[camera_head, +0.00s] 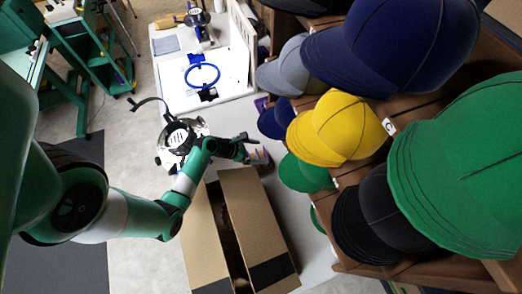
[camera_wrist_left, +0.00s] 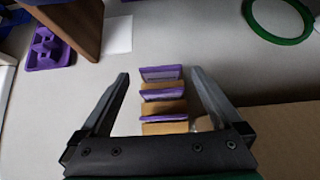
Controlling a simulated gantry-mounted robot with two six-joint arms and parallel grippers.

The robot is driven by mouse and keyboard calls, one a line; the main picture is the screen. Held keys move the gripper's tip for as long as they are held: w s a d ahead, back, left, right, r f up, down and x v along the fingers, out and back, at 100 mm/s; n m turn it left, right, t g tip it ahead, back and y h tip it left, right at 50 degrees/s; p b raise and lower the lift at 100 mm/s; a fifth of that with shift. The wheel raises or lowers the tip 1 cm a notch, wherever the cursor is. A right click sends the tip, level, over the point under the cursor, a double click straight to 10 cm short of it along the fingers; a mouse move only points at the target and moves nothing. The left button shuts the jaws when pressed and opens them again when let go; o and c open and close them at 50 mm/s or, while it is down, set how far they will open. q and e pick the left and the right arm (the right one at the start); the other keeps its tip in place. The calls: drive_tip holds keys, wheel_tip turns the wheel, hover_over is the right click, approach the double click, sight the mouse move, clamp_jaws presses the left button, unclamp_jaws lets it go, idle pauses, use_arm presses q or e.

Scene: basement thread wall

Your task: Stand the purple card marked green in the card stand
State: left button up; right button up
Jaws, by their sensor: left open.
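Several purple-edged cards (camera_wrist_left: 162,94) stand in a row with brown pieces between them, in the middle of the left wrist view. Their markings are too small to read, so I cannot tell which is marked green. They also show small in the head view (camera_head: 259,157). My right gripper is not in view.
An open cardboard box (camera_head: 258,215) stands close to my left arm. Caps, including a yellow one (camera_head: 335,128), hang on a wooden rack at the right. A green ring (camera_wrist_left: 279,22) lies beyond the cards. Bare grey tabletop lies left of the cards.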

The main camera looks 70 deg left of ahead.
use_arm(q)
drive_tip(key=p+v, duration=0.3)
drive_tip(key=v, duration=0.7)
